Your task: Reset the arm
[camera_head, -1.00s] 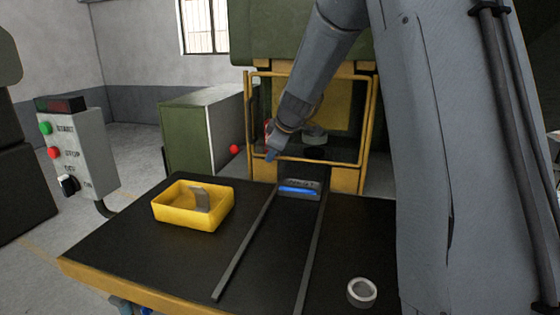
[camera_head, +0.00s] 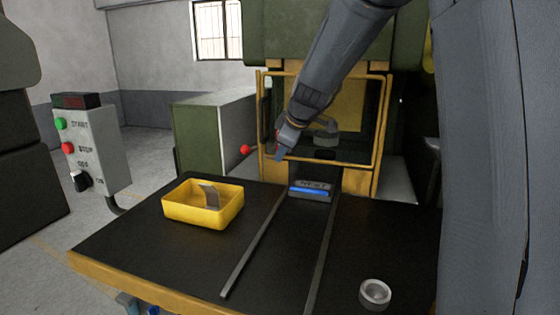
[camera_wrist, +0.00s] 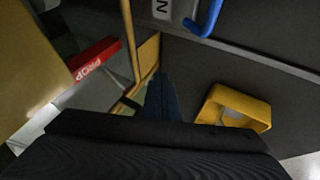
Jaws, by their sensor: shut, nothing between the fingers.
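My arm (camera_head: 337,58) reaches in from the upper right of the head view, in front of the yellow-framed machine (camera_head: 376,120). My gripper (camera_head: 281,153) points down at its end, near the left side of the machine opening. It is small in this view. In the wrist view my gripper (camera_wrist: 161,98) shows as dark fingers close together with nothing between them. It is apart from the block with the blue bar (camera_head: 311,190), which sits between the rails just below the opening. The wrist view shows the blue bar (camera_wrist: 207,18) at the top.
A yellow bin (camera_head: 203,216) holding a grey piece (camera_head: 210,195) stands on the left of the black table (camera_head: 150,245). A grey ring (camera_head: 375,293) lies at the front right. A control box with buttons (camera_head: 93,145) stands left. Two rails (camera_head: 250,248) cross the table.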

